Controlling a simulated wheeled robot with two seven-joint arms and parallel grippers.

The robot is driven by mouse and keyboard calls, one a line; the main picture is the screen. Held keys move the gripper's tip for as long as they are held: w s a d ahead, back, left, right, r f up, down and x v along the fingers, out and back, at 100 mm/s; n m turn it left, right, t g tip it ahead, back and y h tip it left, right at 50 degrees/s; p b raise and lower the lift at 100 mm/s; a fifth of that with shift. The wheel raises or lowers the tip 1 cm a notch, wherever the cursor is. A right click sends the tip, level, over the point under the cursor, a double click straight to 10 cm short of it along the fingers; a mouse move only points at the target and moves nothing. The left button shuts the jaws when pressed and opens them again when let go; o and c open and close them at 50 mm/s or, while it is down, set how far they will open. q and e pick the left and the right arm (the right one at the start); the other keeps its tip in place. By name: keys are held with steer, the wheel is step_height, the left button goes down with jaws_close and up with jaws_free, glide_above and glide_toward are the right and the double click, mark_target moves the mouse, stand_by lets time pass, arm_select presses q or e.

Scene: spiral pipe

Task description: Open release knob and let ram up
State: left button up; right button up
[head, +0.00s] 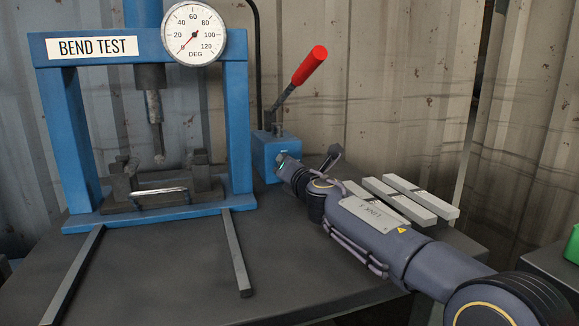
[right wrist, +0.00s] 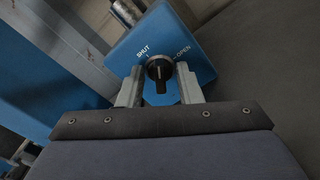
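The release knob (right wrist: 158,72) is a black knob on the blue pump block (right wrist: 150,32), between the printed words SHUT and OPEN. I cannot tell its exact setting. My right gripper (right wrist: 159,76) is open, one finger on each side of the knob, with small gaps visible. In the head view my right arm reaches to the pump (head: 270,152), and the knob is hidden there. The ram (head: 154,108) hangs in the blue press frame (head: 237,130), its tip low over a metal bar (head: 159,191) in the dark fixture. My left gripper is out of view.
The pump's red-handled lever (head: 310,65) leans up and right behind my wrist. A round dial gauge (head: 194,34) sits on the frame. Several light metal bars (head: 422,196) lie right of my arm. The table front (head: 170,285) is clear between the frame's legs.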

steer(key=shift+s+d, duration=0.1)
steer(key=shift+s, duration=0.2)
steer(key=b+v, duration=0.2)
steer(key=v, duration=0.4)
steer(key=shift+s, duration=0.2)
steer(key=shift+s+d, duration=0.15)
steer(key=shift+s, duration=0.25)
steer(key=shift+o, duration=0.5)
